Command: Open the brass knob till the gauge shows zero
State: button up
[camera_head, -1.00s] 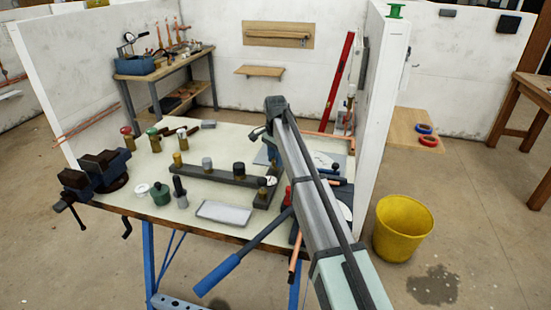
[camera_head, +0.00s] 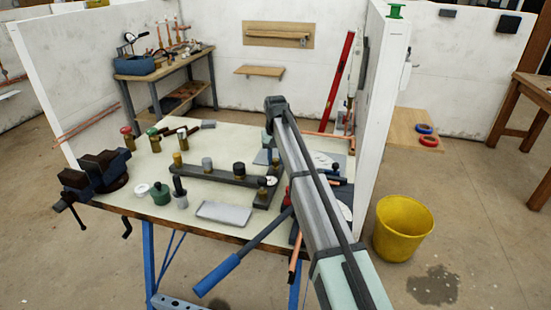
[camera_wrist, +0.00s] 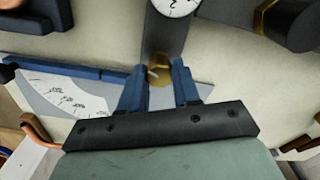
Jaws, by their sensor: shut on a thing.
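In the wrist view my gripper (camera_wrist: 157,84) has its two blue fingers on either side of a brass knob (camera_wrist: 160,72), shut on it. The knob sits at the end of a dark grey block. A round white gauge (camera_wrist: 174,4) sits on the same block, cut off by the top edge; its reading cannot be told. In the head view the gauge (camera_head: 271,181) is a small white dial on the dark rig on the bench, too small to read. My arm hides the gripper and the held knob there.
The bench (camera_head: 150,210) holds a vise (camera_head: 100,175), several brass-bodied valves and a grey tray (camera_head: 222,212). A white partition wall (camera_head: 380,110) stands close on the right. A yellow bucket (camera_head: 402,228) is on the floor. A printed sheet (camera_wrist: 62,95) lies left of the gripper.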

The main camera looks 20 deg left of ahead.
aim_at(276, 160)
jog(key=n, duration=0.6)
jog(key=shift+n, duration=0.3)
dwell(0.4)
jog(key=o, duration=1.1)
jog(key=shift+c, duration=0.2)
notch_tip(276, 160, up, 14)
jog(key=shift+f, duration=0.1)
